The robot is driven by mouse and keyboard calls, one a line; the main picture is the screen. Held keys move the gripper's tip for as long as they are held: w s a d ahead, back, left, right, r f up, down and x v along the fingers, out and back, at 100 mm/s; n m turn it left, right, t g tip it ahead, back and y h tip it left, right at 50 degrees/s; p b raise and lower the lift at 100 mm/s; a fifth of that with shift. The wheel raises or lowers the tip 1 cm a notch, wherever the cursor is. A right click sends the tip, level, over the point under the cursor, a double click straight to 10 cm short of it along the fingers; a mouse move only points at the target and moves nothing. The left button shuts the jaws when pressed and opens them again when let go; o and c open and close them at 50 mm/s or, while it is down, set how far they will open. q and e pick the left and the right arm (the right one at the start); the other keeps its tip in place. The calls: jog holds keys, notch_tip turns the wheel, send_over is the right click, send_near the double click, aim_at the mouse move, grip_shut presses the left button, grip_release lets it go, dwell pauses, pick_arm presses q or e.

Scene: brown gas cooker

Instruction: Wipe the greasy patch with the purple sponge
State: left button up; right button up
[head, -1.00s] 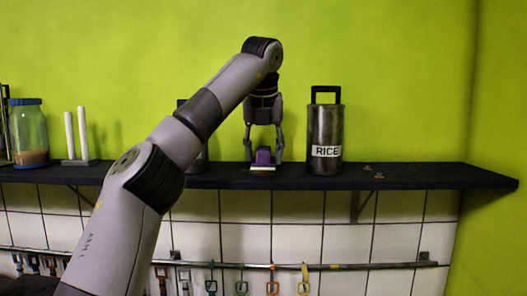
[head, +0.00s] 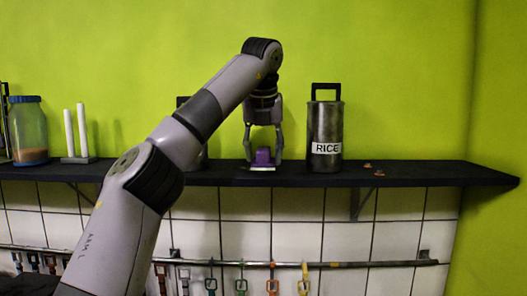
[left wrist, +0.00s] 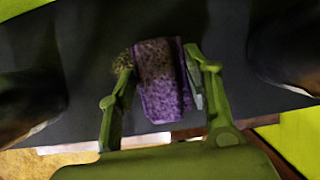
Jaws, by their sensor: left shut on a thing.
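The purple sponge (head: 263,157) is between the fingers of my left gripper (head: 263,154), low at the dark shelf. It also shows in the left wrist view (left wrist: 162,88), with dark speckles over its upper part. There, my left gripper (left wrist: 160,68) is shut on it with a finger along each side. A speckled yellowish-brown patch (left wrist: 121,66), which looks like the greasy patch, shows beside the sponge's upper left, partly hidden by the finger and sponge. A thin pale strip shows under the sponge in the head view. My right gripper is not in view.
The dark shelf (head: 430,174) carries a RICE canister (head: 325,132) close right of my gripper, and another canister (head: 182,102) mostly hidden behind my arm. A blue-lidded jar (head: 28,135) and white candles (head: 76,135) stand left. Small brown bits (head: 372,169) lie right. A hook rail (head: 340,265) runs below.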

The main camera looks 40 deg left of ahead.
pick_arm(q)
jog(key=shift+f, duration=0.4)
jog(key=shift+s+a+r, duration=0.1)
jog(key=shift+s+a, duration=0.4)
jog(key=shift+a, duration=0.2)
jog(key=shift+w+d, duration=0.1)
jog(key=shift+w+d+p, duration=0.35)
jog(key=shift+w+d, duration=0.65)
jog(key=shift+d, duration=0.25)
jog(key=shift+s+a, duration=0.15)
jog(key=shift+a, duration=0.05)
jog(key=shift+s+a, duration=0.9)
jog(key=shift+a, duration=0.3)
jog(key=shift+d, duration=0.15)
